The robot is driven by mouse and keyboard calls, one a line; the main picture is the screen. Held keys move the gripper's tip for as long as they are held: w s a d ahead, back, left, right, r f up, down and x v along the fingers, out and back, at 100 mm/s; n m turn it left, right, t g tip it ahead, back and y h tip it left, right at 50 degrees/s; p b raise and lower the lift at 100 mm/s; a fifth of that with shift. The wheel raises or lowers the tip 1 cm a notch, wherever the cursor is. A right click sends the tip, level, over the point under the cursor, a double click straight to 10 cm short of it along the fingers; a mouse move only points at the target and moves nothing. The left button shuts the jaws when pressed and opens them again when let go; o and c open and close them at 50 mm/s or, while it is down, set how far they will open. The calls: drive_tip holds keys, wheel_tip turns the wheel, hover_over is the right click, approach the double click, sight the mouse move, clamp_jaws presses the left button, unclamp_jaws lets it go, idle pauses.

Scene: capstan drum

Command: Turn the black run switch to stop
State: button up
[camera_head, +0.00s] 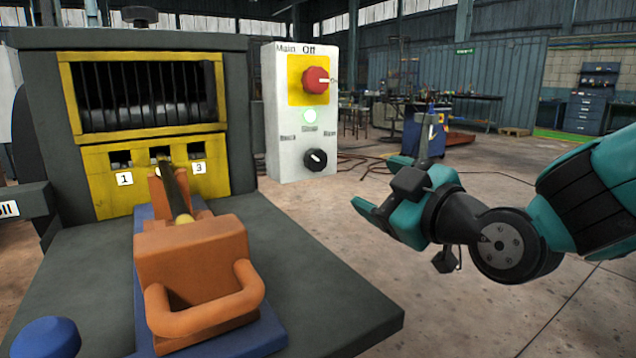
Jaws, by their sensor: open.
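The black run switch (315,160) is a round knob with a light pointer mark, low on the front of a white control box (283,140). Small labels sit left, right and above it; they are too small to read surely. The pointer is tilted, and I cannot tell exactly which label it faces. My gripper (392,189) is open and empty, to the right of the control box and apart from it, with its fingers towards the left.
An orange handled block (190,262) on a blue slide stands on the dark bench (330,305) before a barred yellow frame (145,128). Floor between gripper and box is clear.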

sight(319, 162)
drive_tip(key=x, duration=1.7)
drive_tip(key=shift+a, duration=0.1)
drive_tip(key=c, duration=0.9)
